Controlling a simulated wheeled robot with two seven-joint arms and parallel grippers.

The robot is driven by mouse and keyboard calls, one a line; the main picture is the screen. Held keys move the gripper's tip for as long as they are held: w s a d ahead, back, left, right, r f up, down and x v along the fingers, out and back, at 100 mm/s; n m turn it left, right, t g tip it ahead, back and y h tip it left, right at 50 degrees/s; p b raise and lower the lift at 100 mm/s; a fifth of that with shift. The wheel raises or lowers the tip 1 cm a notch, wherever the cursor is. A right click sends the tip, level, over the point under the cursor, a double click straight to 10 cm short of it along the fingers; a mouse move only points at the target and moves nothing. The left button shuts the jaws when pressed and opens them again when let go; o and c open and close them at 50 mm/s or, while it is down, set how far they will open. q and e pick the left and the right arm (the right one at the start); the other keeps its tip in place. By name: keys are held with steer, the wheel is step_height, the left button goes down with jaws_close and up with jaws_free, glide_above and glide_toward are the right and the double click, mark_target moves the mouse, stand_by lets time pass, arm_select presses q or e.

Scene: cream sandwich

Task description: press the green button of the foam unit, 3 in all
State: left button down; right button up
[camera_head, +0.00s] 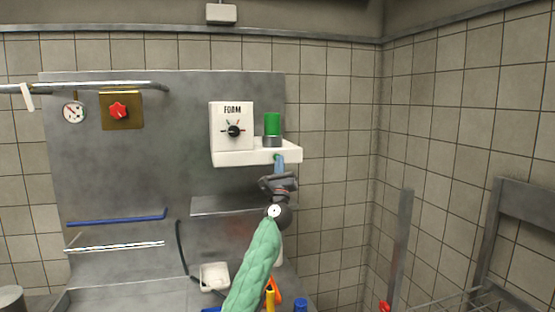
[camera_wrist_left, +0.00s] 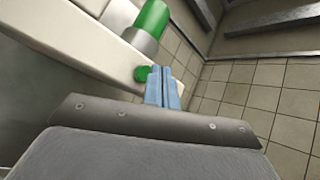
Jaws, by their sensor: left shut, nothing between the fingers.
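The foam unit (camera_head: 231,120) is a white box with a "FOAM" label and a black dial, on a white ledge on the steel wall panel. A green cylinder with a grey base stands beside the box. The green button (camera_wrist_left: 142,73) is on the front face of the ledge, below the cylinder; in the head view (camera_head: 277,156) it is mostly hidden by my fingers. My left gripper (camera_head: 280,159) is shut and empty. Its blue fingertips (camera_wrist_left: 161,72) are right at the button and overlap its edge; I cannot tell whether they touch it. My right gripper is not in view.
A red knob (camera_head: 118,111) on a brass plate and a round gauge (camera_head: 74,112) are on the panel at left. A steel shelf (camera_head: 235,206) is below the ledge. A white dish (camera_head: 214,276) sits lower down. A metal rack (camera_head: 480,290) stands at right.

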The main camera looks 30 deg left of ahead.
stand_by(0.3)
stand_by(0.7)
arm_select(q)
steer(key=shift+a, duration=0.1)
steer(key=shift+w+a, duration=0.25)
stand_by(0.5)
steer(key=shift+w+a+b, duration=0.1)
steer(key=shift+b, duration=0.2)
